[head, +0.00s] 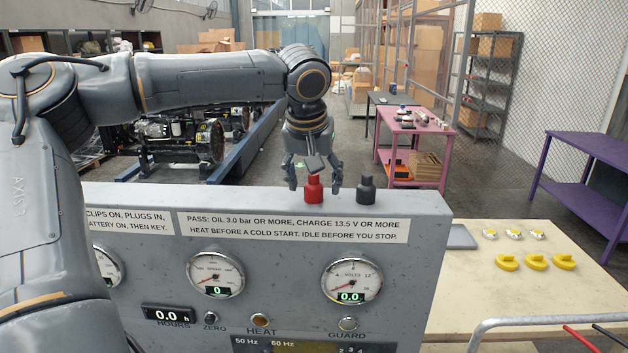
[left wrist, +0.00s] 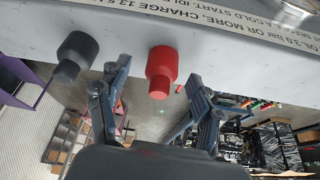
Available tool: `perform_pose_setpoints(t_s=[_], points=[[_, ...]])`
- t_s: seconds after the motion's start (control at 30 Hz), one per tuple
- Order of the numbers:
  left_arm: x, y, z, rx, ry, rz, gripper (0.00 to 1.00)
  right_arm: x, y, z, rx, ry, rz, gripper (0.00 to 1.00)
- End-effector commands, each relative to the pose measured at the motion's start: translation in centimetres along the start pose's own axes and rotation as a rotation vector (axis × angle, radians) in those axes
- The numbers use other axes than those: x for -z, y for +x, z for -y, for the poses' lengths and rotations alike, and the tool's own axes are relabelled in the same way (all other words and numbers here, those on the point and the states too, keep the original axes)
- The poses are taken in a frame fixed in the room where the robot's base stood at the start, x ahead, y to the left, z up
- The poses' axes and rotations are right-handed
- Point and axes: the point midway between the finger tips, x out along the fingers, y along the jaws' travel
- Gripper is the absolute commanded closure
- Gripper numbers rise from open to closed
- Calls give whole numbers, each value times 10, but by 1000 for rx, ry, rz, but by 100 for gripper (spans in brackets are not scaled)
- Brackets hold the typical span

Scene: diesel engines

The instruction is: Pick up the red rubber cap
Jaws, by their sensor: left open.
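The red rubber cap (head: 313,189) stands upright on the top edge of the grey test panel (head: 420,205). In the left wrist view the red cap (left wrist: 161,72) shows between the two fingers, nearer the panel than the fingertips' middle. My left gripper (head: 313,180) is open around the cap in the head view, with a finger on either side. Its fingers (left wrist: 158,85) show apart in the left wrist view, and I see no clear contact with the cap. My right gripper is not in view.
A similar black cap (head: 366,190) stands just right of the red one, close to my gripper's right finger. A beige table (head: 470,290) with yellow parts (head: 536,262) lies right of the panel. A pink cart (head: 415,130) and a purple table (head: 590,150) stand farther back.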

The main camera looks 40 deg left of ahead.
Motion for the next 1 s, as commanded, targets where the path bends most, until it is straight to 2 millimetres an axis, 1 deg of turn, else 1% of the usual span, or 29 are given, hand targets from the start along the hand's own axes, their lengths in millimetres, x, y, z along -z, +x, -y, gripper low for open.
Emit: perform_pose_setpoints(t_s=[0.1,0.27,0.3,0.37,0.4,0.47,0.5,0.53,0.83,1.0], points=[[0,6,0,-2,-1,0,34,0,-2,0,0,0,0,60],[0,6,0,-2,-1,-1,34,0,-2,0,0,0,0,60],[0,6,0,-1,-1,-1,38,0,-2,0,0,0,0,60],[0,6,0,-1,-1,-1,50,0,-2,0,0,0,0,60],[0,6,0,-1,-1,-1,59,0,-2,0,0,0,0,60],[0,6,0,-1,-1,-1,71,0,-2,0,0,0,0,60],[0,6,0,-1,-1,-1,79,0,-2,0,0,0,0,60],[0,6,0,-1,-1,-1,82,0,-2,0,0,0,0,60],[0,6,0,-1,-1,-1,83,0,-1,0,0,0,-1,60],[3,-1,0,0,-3,-3,83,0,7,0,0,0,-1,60]])
